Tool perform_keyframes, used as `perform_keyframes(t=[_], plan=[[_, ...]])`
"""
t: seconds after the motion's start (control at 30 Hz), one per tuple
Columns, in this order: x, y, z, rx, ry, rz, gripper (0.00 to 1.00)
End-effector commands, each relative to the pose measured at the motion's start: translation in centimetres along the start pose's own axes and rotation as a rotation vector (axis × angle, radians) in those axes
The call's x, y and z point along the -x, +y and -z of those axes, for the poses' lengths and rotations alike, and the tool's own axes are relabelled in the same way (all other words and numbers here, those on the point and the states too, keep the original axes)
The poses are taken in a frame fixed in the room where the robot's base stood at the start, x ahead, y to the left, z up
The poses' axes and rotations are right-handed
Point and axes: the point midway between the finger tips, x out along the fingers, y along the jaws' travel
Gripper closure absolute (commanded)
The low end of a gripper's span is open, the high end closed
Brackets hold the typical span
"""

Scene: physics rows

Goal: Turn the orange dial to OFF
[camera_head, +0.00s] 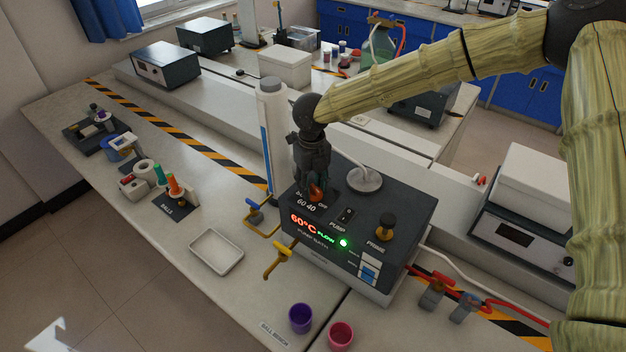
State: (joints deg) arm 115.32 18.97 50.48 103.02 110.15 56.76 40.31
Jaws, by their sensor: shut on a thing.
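The orange dial (315,190) sits on the sloped top of the dark pump bath box (407,212), near its left end. My gripper (316,188) points down over the dial and is shut on it; the fingers hide much of the dial. Lettering around the dial is partly covered: "60 40" shows below it and what looks like "OFF" to its right. I cannot tell exactly where the dial points. The red display (303,221) reads 60°C, and a green light (343,243) marked FLOW is lit.
A pump switch (346,215) and a black-and-yellow prime knob (386,226) stand right of the dial. A tall white cylinder (272,130) stands close behind-left.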

Motion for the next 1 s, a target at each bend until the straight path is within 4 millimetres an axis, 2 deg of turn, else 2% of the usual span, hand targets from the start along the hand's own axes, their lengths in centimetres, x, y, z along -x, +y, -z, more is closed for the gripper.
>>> perform_keyframes(t=[0.67, 0.7, 0.77, 0.8, 1.0], plan=[[-0.12, -0.01, 0.18, 0.065, 0.005, 0.001, 0.88], [-0.12, -0.01, 0.18, 0.065, 0.005, 0.002, 0.6], [-0.11, -0.01, 0.17, 0.065, 0.004, 0.001, 0.49], [-0.1, 0.0, 0.15, 0.065, 0.004, 0.001, 0.46], [-0.08, 0.01, 0.09, 0.065, 0.002, 0.001, 0.46]])
